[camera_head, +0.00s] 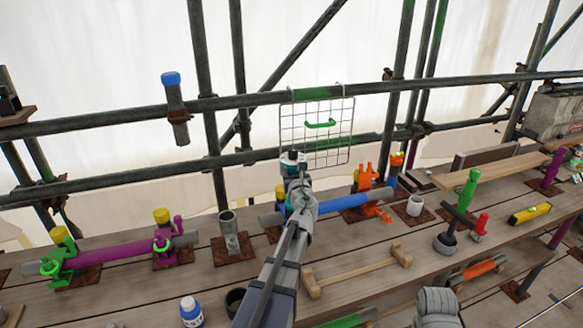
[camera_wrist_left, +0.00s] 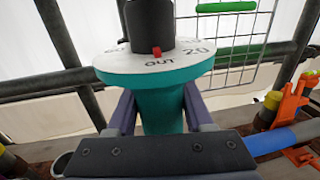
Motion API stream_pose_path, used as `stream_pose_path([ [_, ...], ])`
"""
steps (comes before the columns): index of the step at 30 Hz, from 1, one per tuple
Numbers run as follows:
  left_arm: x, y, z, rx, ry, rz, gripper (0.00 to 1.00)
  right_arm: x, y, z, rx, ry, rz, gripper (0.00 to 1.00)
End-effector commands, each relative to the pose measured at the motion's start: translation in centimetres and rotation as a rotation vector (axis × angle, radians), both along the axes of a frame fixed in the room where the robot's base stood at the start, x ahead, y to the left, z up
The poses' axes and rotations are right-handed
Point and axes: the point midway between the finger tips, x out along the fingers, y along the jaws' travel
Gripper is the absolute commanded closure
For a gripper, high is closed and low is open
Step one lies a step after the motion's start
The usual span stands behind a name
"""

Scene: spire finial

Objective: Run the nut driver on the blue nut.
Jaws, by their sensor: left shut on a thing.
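My left gripper (camera_head: 296,184) is shut on a teal tool, the nut driver (camera_head: 293,161). In the left wrist view the driver (camera_wrist_left: 162,108) stands upright between the two fingers (camera_wrist_left: 157,98). It has a white dial with "OUT" and "20", a red pointer and a black top. Its lower end is hidden by the gripper. I cannot make out the blue nut with certainty. A blue pipe (camera_head: 350,201) lies just behind and right of the gripper, and my arm hides part of its left end. My right gripper's fingers do not show.
A wire rack (camera_head: 318,150) with a green handle hangs on the scaffold behind the driver. Orange clamps (camera_head: 368,182) stand to the right, a purple pipe (camera_head: 110,250) to the left. A wooden handle bar (camera_head: 355,271) and a blue-white bottle (camera_head: 190,312) are near the front.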

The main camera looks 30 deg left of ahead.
Motion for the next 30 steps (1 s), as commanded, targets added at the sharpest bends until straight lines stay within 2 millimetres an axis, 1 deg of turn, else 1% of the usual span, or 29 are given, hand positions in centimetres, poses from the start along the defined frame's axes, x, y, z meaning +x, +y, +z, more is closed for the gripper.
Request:
stream_pose_path([
  [1, 0.0, 0.0, 0.7, 0.002, 0.001, 0.0, 1.0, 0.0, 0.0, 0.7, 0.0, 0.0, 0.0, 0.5],
  [6, 0.0, 0.0, 2.0, 0.002, 0.001, -0.001, 1.0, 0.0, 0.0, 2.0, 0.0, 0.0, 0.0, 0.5],
  [27, 0.0, 0.0, 6.7, 0.004, 0.0, -0.001, 1.0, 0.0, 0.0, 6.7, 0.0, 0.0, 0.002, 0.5],
  [30, 0.0, 0.0, 7.1, 0.004, 0.0, -0.001, 1.0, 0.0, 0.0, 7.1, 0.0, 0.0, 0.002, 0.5],
])
